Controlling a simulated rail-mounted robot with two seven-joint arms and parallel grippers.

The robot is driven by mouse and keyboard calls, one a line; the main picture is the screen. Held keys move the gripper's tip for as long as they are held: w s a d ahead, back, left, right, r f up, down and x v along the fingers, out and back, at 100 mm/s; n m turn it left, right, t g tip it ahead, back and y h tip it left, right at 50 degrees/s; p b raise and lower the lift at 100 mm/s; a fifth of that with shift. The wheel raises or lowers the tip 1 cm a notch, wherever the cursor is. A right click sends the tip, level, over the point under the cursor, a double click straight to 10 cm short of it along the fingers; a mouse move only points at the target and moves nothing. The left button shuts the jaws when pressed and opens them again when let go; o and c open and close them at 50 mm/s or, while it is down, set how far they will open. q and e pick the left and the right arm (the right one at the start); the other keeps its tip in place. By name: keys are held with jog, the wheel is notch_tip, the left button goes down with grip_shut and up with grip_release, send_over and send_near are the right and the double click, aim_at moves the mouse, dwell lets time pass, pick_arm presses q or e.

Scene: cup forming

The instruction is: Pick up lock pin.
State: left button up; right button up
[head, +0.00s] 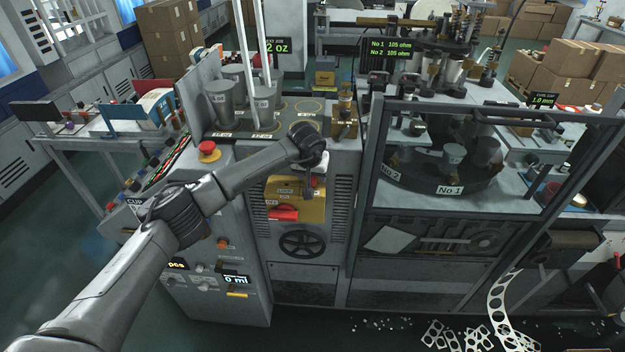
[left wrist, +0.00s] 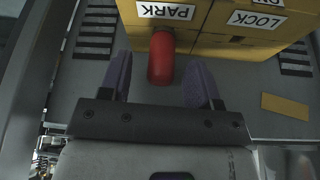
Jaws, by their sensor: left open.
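The lock pin, a red rounded cylinder (left wrist: 161,58), stands out from the yellow block (left wrist: 220,44) beside the PARK label in the left wrist view. My left gripper (left wrist: 160,74) is open, with one dark finger on each side of the pin and visible gaps between. In the head view the left gripper (head: 314,168) is over the upper right part of the yellow block (head: 312,212) on the machine front. My right gripper is in neither view.
A red piece (head: 283,213) lies low on the block's front, above a black handwheel (head: 303,243). Metal cups (head: 264,102) stand on the machine top. A framed guard (head: 460,215) encloses the turntable to the right.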

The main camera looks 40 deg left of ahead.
pick_arm(q)
jog(key=shift+w+a+f, duration=0.15)
jog(key=shift+f, duration=0.4)
jog(key=c, duration=1)
jog(key=shift+r, duration=0.1)
